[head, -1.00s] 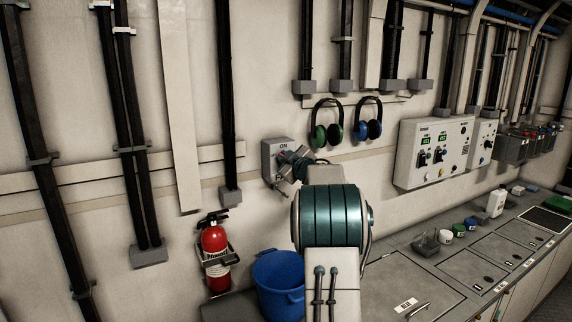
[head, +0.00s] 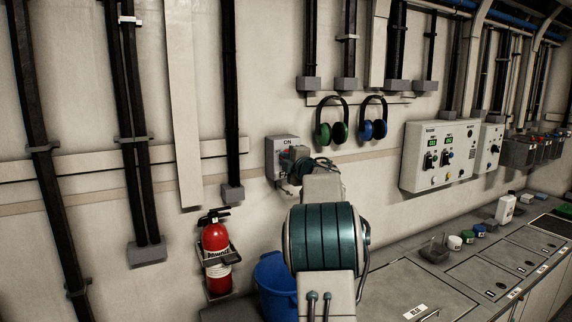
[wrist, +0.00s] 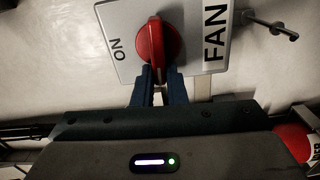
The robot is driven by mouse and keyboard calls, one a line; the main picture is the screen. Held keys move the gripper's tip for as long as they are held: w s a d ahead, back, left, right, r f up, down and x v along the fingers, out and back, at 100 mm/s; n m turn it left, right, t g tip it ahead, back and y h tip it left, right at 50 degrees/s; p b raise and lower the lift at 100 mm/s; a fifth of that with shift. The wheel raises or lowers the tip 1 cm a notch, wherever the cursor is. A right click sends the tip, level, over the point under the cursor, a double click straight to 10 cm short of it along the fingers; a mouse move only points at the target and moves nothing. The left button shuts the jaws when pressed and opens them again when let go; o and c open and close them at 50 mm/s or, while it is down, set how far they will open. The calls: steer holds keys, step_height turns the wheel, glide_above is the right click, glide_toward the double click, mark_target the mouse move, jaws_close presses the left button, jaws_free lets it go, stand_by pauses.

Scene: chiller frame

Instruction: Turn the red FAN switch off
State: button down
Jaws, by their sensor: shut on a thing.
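The red FAN switch (wrist: 152,38) is a rotary handle on a light panel (wrist: 118,38) marked ON and FAN. In the wrist view the handle lies crosswise to the line between the two words, not pointing at ON. My gripper (wrist: 159,78) has its dark blue fingers on either side of the handle's near end and is shut on it. In the head view the grey switch box (head: 273,150) hangs on the wall with ON at its top. There my gripper (head: 293,163) is against its front, and my wrist and arm hide much of the handle.
Green earmuffs (head: 332,131) and blue earmuffs (head: 373,129) hang right of the box. A fire extinguisher (head: 216,245) and a blue bucket (head: 270,280) are below. A metal peg (wrist: 272,27) sticks out beside the panel. A control panel (head: 412,160) is farther right.

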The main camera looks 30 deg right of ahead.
steer(key=shift+f+n, duration=0.2)
steer(key=shift+n, duration=0.3)
steer(key=c, duration=1.5)
jaws_free()
steer(key=shift+o, duration=0.2)
steer(key=shift+s, duration=0.1)
steer(key=s+b, duration=0.3)
steer(key=s, duration=1)
steer(key=shift+s+a, duration=0.3)
steer(key=shift+a, duration=0.1)
